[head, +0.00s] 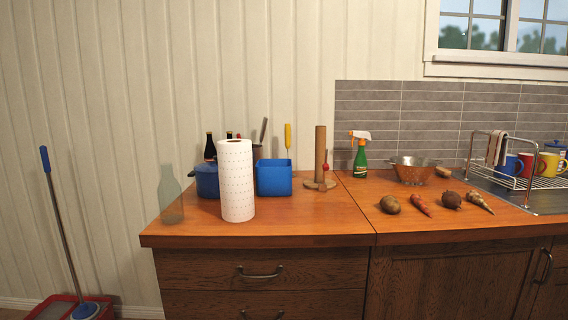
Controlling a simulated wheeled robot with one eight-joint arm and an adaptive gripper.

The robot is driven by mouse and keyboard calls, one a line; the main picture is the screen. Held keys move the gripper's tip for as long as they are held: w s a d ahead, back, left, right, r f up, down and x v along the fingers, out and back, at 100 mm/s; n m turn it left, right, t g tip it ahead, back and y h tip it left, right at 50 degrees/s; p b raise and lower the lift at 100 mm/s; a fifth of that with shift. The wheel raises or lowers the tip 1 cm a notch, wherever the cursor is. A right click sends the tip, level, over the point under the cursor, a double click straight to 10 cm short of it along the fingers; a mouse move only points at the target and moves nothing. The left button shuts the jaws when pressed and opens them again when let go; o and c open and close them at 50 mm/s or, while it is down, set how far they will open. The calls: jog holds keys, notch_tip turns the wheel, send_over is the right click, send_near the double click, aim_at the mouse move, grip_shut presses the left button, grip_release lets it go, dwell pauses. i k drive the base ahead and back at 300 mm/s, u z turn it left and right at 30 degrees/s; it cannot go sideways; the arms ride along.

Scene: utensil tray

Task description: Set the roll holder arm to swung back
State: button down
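The roll holder (313,184) stands on the wooden counter near the middle of the view, with a round wooden base. A bare brown cardboard tube (320,146) stands upright on it. A thin roll holder arm (325,180) with a small red knob on top rises at the tube's front right; it looks upright and close to the tube. Whether it touches the tube I cannot tell. A full white paper roll (236,180) stands apart on the counter to the left. My gripper is not in view.
A blue bin (274,178) stands just left of the holder. A blue pot (206,181), dark bottles and a clear bottle (170,195) are further left. A green spray bottle (360,158), a colander (412,171) and vegetables lie right. The counter's front strip (310,222) is free.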

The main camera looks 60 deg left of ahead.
aim_at(325, 166)
jog(key=u, duration=1.65)
